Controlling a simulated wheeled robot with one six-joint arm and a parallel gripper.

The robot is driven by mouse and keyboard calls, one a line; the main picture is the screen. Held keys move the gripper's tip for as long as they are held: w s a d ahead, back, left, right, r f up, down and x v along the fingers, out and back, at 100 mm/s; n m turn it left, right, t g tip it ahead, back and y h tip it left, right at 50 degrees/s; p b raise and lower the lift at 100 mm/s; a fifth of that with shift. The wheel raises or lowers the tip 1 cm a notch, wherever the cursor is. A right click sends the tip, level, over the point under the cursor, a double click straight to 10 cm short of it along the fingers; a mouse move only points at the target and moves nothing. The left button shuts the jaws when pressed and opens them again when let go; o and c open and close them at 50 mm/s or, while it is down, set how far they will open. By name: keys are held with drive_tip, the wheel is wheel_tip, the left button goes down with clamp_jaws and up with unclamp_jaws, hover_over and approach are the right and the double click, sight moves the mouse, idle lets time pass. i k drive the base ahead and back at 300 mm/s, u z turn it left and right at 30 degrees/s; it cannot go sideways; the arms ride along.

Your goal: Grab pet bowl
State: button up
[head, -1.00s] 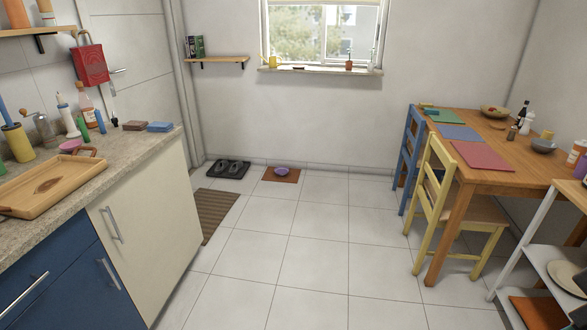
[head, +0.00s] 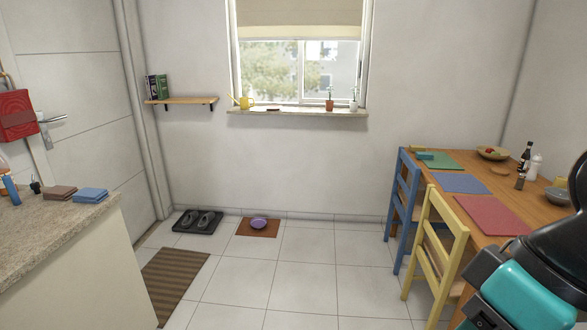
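The pet bowl (head: 259,223) is a small purple bowl. It sits upright on a brown-orange mat (head: 270,231) on the floor against the back wall, below and a little left of the window. In the head view, part of my arm in black and teal shows at the lower right edge. My gripper itself is not visible. The bowl is well away from the part of my arm that shows.
A shoe tray (head: 181,222) with dark shoes lies left of the bowl's mat. A striped rug (head: 172,283) lies nearer, beside the counter (head: 65,215). Chairs and a table (head: 508,190) stand at the right. The tiled floor (head: 300,280) between is clear.

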sight(258, 223)
drive_tip(key=u, duration=0.4)
drive_tip(key=i, duration=2.1)
drive_tip(key=u, duration=0.3)
drive_tip(key=i, duration=2.9)
drive_tip(key=z, duration=0.15)
